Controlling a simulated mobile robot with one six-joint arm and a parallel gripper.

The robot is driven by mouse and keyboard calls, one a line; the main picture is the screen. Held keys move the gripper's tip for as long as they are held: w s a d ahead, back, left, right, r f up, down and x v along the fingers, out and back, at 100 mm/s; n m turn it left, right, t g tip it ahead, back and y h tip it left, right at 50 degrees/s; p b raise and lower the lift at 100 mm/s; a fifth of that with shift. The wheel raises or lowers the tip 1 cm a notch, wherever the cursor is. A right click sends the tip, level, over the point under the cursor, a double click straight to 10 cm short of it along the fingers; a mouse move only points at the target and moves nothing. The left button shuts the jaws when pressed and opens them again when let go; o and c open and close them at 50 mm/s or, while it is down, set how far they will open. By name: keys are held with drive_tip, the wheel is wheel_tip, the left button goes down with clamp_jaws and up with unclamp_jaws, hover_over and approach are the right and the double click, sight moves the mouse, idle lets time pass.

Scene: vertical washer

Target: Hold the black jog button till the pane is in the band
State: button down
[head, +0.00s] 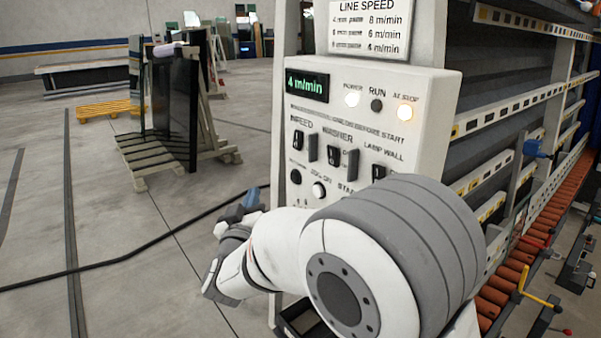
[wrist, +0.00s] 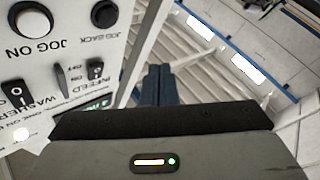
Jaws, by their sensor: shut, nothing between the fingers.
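The black jog button, labelled JOG BACK in the wrist view (wrist: 104,13), sits on the white control panel (head: 440,95). It also shows at the panel's lower left in the head view (head: 295,177). The white JOG ON button (wrist: 31,20) is beside it, and also shows in the head view (head: 318,189). My gripper (head: 252,196) is left of the panel in the head view; its blue fingers (wrist: 155,84) are together and empty, off the panel's edge and apart from the buttons. I cannot make out the pane in the washer or the band.
The display (head: 307,85) reads 4 m/min. The POWER lamp (head: 351,98) and AT STOP lamp (head: 405,112) are lit; RUN (head: 376,105) is dark. A rack with dark glass (head: 178,105) stands behind left. A black cable (head: 130,253) crosses the otherwise open floor.

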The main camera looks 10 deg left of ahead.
sight(295, 177)
drive_tip(key=shift+s+a+t+h, duration=0.2)
drive_tip(key=shift+a+t+h, duration=0.3)
drive_tip(key=shift+h, duration=0.2)
drive_tip(key=shift+w+d, duration=0.1)
drive_tip(key=shift+w, duration=0.05)
drive_tip(key=w+d, duration=0.5)
drive_tip(key=w, duration=0.1)
drive_tip(key=shift+w+d, duration=0.2)
drive_tip(key=shift+d, duration=0.1)
idle(1.5)
drive_tip(key=shift+w+d+b, duration=0.25)
drive_tip(key=shift+w+b, duration=0.1)
